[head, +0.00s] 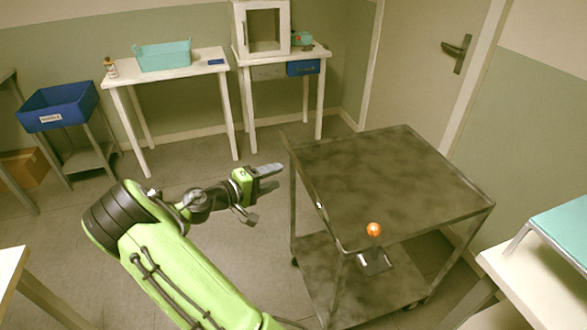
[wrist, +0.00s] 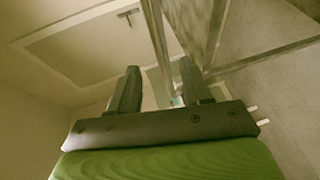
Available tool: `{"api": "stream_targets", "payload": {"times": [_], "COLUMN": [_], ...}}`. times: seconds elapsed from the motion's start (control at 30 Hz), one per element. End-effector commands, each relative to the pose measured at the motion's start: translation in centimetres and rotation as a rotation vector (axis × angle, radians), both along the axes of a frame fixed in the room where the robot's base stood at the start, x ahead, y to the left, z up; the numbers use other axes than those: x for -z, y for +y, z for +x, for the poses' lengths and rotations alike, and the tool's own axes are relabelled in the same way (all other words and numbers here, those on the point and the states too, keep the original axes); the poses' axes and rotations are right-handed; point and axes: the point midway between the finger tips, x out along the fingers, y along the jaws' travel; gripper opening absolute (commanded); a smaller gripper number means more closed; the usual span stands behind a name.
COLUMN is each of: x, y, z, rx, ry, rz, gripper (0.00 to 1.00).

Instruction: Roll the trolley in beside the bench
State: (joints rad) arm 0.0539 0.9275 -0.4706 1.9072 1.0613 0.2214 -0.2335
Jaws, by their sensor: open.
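The trolley (head: 400,175) is dark grey and mottled, with an upper and a lower shelf, and stands right of centre in the head view. An orange ball-shaped knob (head: 374,229) shows at its near edge, above a small dark plate; I cannot tell how they are fixed. My gripper (head: 272,176) is open and empty, just left of the trolley's far left corner post. In the wrist view my gripper (wrist: 160,88) has its fingers apart, with a trolley post (wrist: 157,45) beyond and between them; contact cannot be told. Which table is the bench is unclear.
A white table (head: 195,67) with a teal bin, a bottle and a blue item stands at the back. Beside it a drawer table (head: 275,60) carries a white cabinet. A blue crate (head: 60,105) stands left. A white table (head: 540,285) is near right. A door (head: 430,60) is behind the trolley.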

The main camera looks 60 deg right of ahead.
Motion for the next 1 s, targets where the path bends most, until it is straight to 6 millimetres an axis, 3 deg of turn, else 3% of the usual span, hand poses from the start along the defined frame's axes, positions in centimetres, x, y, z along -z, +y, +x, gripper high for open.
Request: {"api": "stream_targets", "payload": {"times": [0.2, 0.4, 0.77, 1.0], "x": [1.2, 1.8, 1.9, 1.9], "y": [-5.1, -8.5, -9.3, -9.3], "z": [-2.2, -3.5, -3.8, -3.8], "rx": [0.004, 0.001, -0.001, -0.001], "ry": [-0.002, -0.002, -0.001, -0.002], "rz": [-0.001, 0.0, 0.002, 0.001], "gripper": [0.48, 0.48, 0.48, 0.12]}}
